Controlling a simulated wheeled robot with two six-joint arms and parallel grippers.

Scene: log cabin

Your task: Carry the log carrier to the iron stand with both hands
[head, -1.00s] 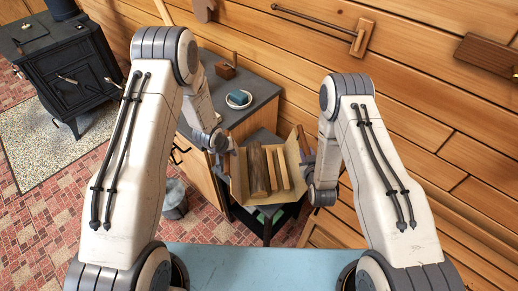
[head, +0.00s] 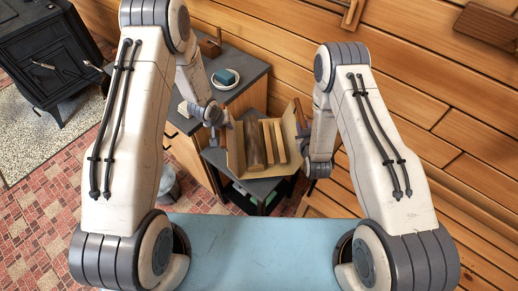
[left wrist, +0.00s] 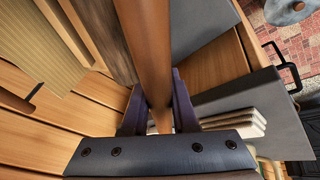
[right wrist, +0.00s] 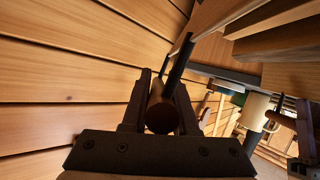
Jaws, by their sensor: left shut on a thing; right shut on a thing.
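The log carrier (head: 237,150) is a tan open holder with several split logs (head: 269,143) in it, in the middle of the head view. My left gripper (head: 224,126) is shut on its left wooden handle, a round bar (left wrist: 148,50) in the left wrist view. My right gripper (right wrist: 160,95) is shut on the right handle, whose round end (right wrist: 160,118) shows between its fingers. A dark stand (head: 213,157) with legs, apparently the iron stand, is under the carrier in the head view. The carrier hides part of its top; I cannot tell whether they touch.
The log wall (head: 440,120) is close on the right. A black stove (head: 45,60) stands far left. Brick floor (head: 60,210) is open at left.

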